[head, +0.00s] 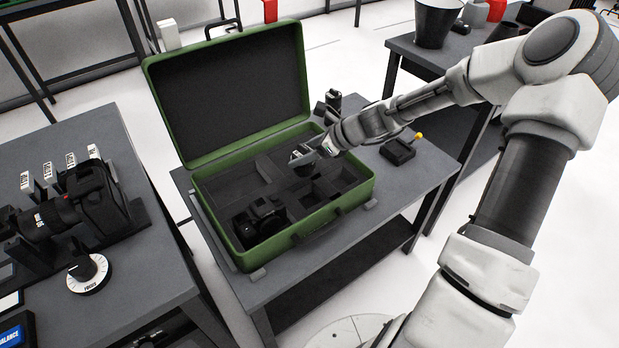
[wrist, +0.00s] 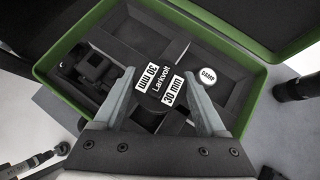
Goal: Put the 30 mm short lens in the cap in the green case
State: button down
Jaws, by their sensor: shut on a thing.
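The dark 30 mm short lens (wrist: 158,90) is gripped between the two fingers of my gripper (wrist: 160,78) in the wrist view. Its top reads "30 mm" and "Larkvolt". In the head view my gripper (head: 318,148) hangs over the inside of the open green case (head: 320,222), near the middle. The case also fills the wrist view (wrist: 48,62); its dark foam has several compartments. The lens's lower end is hidden, so I cannot tell its clearance from the foam. I cannot make out a separate cap.
A black camera (head: 260,218) lies in the case's front left compartment. A round "DAMP" disc (wrist: 208,74) sits in another part. The lid (head: 235,85) stands open at the back. A black box with a yellow knob (head: 398,150) is right of the case. Another table (head: 140,255) stands left.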

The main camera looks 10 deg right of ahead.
aim_at(313, 167)
jog(key=f+n+b, duration=0.1)
jog(key=f+n+g+b, duration=0.1)
jog(key=s+f+n+g+y+b, duration=0.1)
jog(key=shift+s+d, duration=0.1)
jog(key=shift+d, duration=0.15)
jog(key=shift+s+d+f+n+g+b, duration=0.2)
jog(key=shift+s+f+n+g+b, duration=0.15)
jog(key=shift+n+g+b, duration=0.2)
jog(key=shift+s+r, duration=0.1)
jog(key=shift+s, duration=0.05)
jog(key=shift+r+p, duration=0.15)
jog(key=shift+p, duration=0.25)
jog(key=shift+f+b, duration=1.45)
jog(key=shift+f, duration=1.5)
jog(key=shift+p, duration=0.85)
jog(key=shift+f+b, duration=0.6)
jog(key=shift+f, duration=0.5)
